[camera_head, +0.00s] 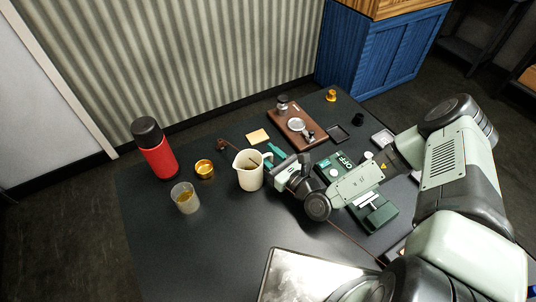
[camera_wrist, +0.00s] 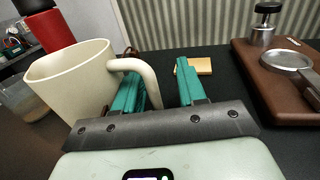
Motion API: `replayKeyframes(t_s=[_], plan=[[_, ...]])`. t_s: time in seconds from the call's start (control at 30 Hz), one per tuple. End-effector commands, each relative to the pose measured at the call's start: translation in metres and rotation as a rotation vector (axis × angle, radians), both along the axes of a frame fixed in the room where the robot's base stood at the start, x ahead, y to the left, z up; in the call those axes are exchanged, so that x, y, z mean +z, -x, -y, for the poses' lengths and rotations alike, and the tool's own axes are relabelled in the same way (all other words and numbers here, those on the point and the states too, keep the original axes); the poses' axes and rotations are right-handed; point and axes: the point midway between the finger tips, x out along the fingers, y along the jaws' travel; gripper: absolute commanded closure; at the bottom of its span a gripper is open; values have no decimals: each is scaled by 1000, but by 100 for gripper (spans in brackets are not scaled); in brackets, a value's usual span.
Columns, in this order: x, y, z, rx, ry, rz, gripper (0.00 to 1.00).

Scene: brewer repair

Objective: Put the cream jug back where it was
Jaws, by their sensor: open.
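The cream jug (camera_head: 250,174) stands upright on the dark table, left of my gripper, with its handle toward the gripper. It fills the left of the wrist view (camera_wrist: 68,84), where its handle curves down close to the left finger. My gripper (camera_head: 273,153) has green fingers and is open.
A red flask (camera_head: 155,150), a brass cup (camera_head: 204,169) and a glass with amber liquid (camera_head: 185,198) stand left of the jug. A yellow pad (camera_head: 258,136) and a brown wooden board (camera_head: 297,128) lie behind. A green device (camera_head: 372,206) lies right. The front left table is clear.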

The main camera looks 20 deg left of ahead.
Motion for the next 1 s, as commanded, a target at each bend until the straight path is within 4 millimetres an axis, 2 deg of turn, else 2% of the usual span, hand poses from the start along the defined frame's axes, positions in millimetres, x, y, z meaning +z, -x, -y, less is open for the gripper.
replayKeyframes(t_s=[0.13,0.23,0.5,0.7,1.0], plan=[[4,0,1,0,0,0,60],[3,7,11,0,1,-1,60],[3,39,59,-3,1,-2,60],[3,58,88,-1,1,0,60],[4,67,100,0,0,0,60]])
